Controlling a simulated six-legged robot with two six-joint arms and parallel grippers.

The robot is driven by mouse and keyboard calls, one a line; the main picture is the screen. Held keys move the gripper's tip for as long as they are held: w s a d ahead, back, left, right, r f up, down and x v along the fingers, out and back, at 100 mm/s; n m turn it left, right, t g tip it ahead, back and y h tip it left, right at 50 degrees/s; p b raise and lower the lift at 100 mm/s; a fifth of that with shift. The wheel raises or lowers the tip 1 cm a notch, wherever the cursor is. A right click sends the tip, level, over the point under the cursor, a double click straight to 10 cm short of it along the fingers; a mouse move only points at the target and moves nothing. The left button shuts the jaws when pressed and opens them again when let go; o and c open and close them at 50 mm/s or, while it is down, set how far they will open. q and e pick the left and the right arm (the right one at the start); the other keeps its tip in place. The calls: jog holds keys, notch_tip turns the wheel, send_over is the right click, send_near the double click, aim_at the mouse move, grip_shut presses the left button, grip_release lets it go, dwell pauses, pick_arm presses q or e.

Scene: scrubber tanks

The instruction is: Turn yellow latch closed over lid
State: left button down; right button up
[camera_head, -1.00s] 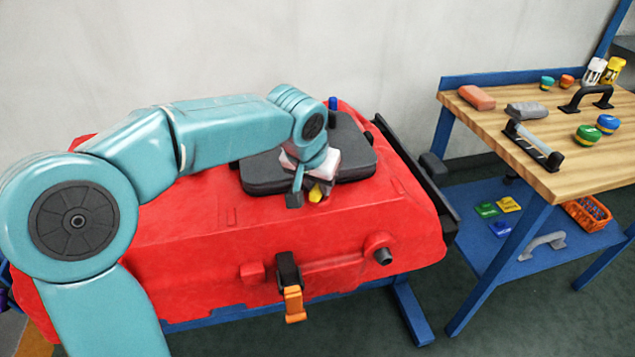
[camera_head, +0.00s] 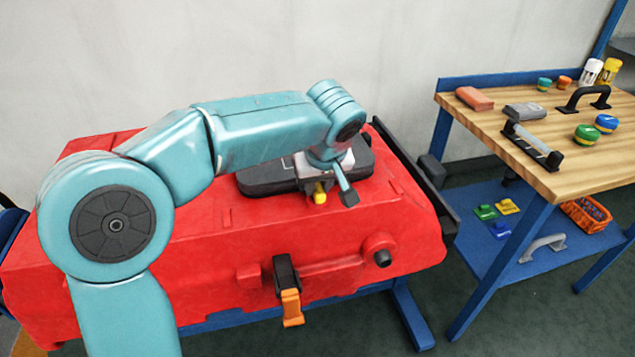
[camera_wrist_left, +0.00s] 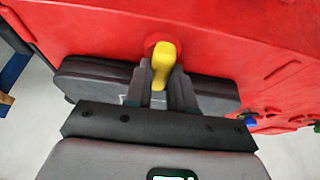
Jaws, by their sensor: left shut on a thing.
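The yellow latch (camera_head: 320,194) sits at the front edge of the dark grey lid (camera_head: 262,178) on top of the red tank (camera_head: 200,240). My left gripper (camera_head: 322,188) is at the latch, its fingers partly hidden behind the wrist in the head view. In the left wrist view the latch (camera_wrist_left: 163,62) stands between the two dark fingers of my left gripper (camera_wrist_left: 160,88), which are shut on it. The latch runs roughly across the edge of the lid (camera_wrist_left: 95,75), with its outer end over the red tank. My right gripper does not show.
An orange-and-black clasp (camera_head: 290,300) hangs on the tank's front, with a dark spout (camera_head: 382,258) to its right. A wooden-topped workbench (camera_head: 550,150) with several tools stands at right. The space above the tank's right front is clear.

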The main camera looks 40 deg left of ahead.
pick_arm(q)
jog(key=shift+f, duration=0.1)
dwell(0.4)
jog(key=c, duration=1)
grip_release()
jog(key=shift+o, duration=0.2)
jog(key=p+v, duration=0.4)
jog(key=v, duration=1.2)
jog(key=shift+r, duration=0.2)
jog(key=shift+d, duration=0.1)
